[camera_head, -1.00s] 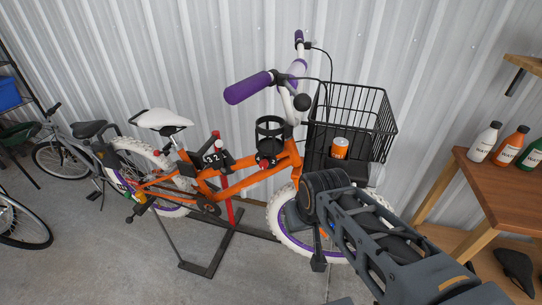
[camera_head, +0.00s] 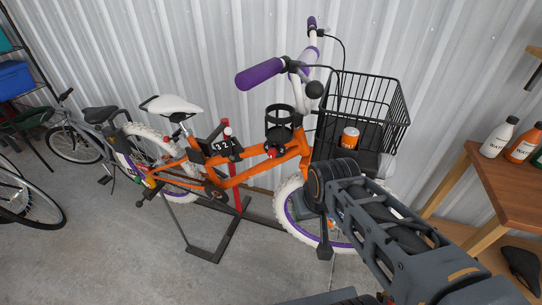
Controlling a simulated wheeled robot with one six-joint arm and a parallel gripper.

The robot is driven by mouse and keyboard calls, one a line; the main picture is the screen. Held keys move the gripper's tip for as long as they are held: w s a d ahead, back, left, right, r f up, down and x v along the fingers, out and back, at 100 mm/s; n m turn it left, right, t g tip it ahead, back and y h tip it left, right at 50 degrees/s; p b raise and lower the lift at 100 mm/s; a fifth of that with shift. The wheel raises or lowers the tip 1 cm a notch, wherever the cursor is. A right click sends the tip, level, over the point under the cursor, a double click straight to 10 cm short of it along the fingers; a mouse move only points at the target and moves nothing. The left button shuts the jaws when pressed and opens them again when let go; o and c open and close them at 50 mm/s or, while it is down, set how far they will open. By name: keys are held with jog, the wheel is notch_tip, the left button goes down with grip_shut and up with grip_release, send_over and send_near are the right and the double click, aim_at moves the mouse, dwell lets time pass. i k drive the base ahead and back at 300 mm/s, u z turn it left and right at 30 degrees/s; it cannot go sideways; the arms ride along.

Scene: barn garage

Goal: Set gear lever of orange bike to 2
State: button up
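The orange bike (camera_head: 248,175) stands against the metal wall with its purple grips and front basket to the right. On its frame, ahead of the seat, is a black gear shifter (camera_head: 222,150) with white digits, seemingly 3, 2, 1 from left to right. A small light-coloured knob (camera_head: 227,131) shows just above it, beside a red part. It is too small to tell which digit the lever stands at. My arm reaches in from the lower right, in front of the front wheel, well to the right of the shifter. My gripper cannot be made out.
A black basket (camera_head: 372,105) with an orange can (camera_head: 350,138) hangs at the front. A black cup holder (camera_head: 280,122) sits on the frame. A dark stand (camera_head: 218,243) spreads under the bike. A wooden table (camera_head: 505,185) with bottles is at right.

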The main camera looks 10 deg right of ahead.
aim_at(228, 131)
jog(key=z, duration=0.25)
jog(key=k, duration=0.2)
jog(key=u, duration=1.3)
jog(key=i, duration=0.6)
jog(key=u, duration=0.45)
